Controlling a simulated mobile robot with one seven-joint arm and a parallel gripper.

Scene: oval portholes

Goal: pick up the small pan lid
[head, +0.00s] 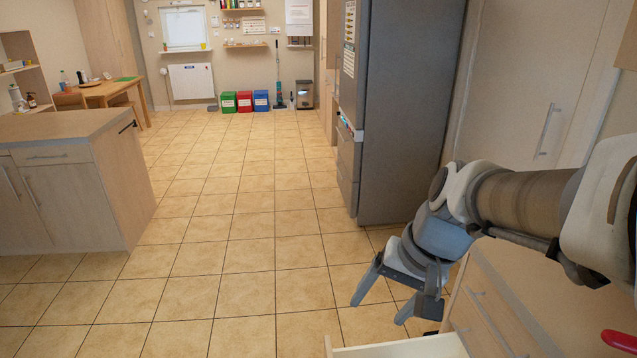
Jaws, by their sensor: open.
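My gripper (380,308) is at the lower right in the head view, with its two fingers apart and pointing down. Nothing shows between them. It hangs above and a little beyond an open drawer (400,349), of which only the pale rim shows at the bottom edge. I cannot make out the small pan lid in this view. The inside of the drawer is mostly out of frame.
Wooden drawer fronts (490,310) stand at the right below my arm. A red object (618,342) shows at the lower right corner. A grey fridge (405,110) stands beyond my gripper. A counter island (75,185) is at left. The tiled floor (235,230) between is clear.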

